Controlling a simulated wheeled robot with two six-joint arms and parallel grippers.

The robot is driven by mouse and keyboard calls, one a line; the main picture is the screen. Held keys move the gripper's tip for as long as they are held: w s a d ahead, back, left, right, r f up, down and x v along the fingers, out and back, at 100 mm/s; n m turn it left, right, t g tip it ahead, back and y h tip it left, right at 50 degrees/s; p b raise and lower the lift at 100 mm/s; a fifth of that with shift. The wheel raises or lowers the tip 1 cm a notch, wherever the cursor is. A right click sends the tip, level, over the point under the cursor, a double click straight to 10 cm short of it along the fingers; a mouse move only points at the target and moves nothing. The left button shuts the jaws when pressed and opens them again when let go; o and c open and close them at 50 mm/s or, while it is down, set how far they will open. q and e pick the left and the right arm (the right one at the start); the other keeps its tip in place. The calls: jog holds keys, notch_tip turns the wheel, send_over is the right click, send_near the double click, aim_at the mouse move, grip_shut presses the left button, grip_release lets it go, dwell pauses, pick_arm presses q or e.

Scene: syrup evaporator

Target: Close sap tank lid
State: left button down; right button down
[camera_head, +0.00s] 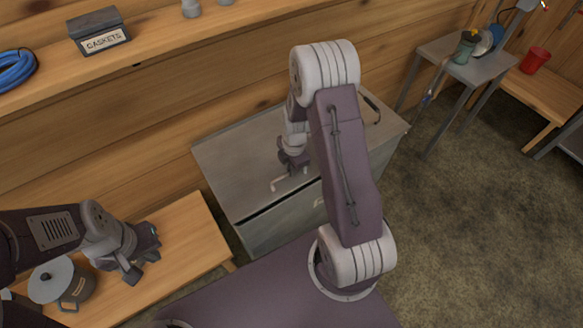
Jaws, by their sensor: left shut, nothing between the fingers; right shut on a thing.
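The sap tank (285,222) is a grey metal box against the wooden wall. Its flat grey lid (228,160) lies over the top, with a dark gap showing along the front edge between lid and tank wall. My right gripper (289,174) is over the lid's front part, shut on a small pale bent bar (279,184); the grip itself is small and partly hidden. My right arm hides the middle and right of the lid. My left gripper (138,268) is shut and empty above the wooden bench at lower left, away from the tank.
A lidded pot (62,282) stands on the wooden bench (190,245) beside my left gripper. A shelf above the tank carries a gaskets box (99,32) and a blue hose coil (14,70). A metal side table (462,68) stands at right. The floor right of the tank is clear.

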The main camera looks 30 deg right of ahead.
aim_at(293, 181)
jog(key=f+b, duration=0.2)
jog(key=s+f+b, duration=0.1)
jog(key=f+b, duration=0.1)
jog(key=shift+f, duration=0.35)
jog(key=shift+s+r, duration=0.15)
jog(key=shift+r, duration=0.05)
jog(key=shift+f, duration=0.1)
jog(key=c, duration=1.5)
grip_release()
jog(key=shift+o, duration=0.2)
notch_tip(293, 181, up, 9)
jog(key=p, duration=0.1)
jog(key=shift+s, duration=0.4)
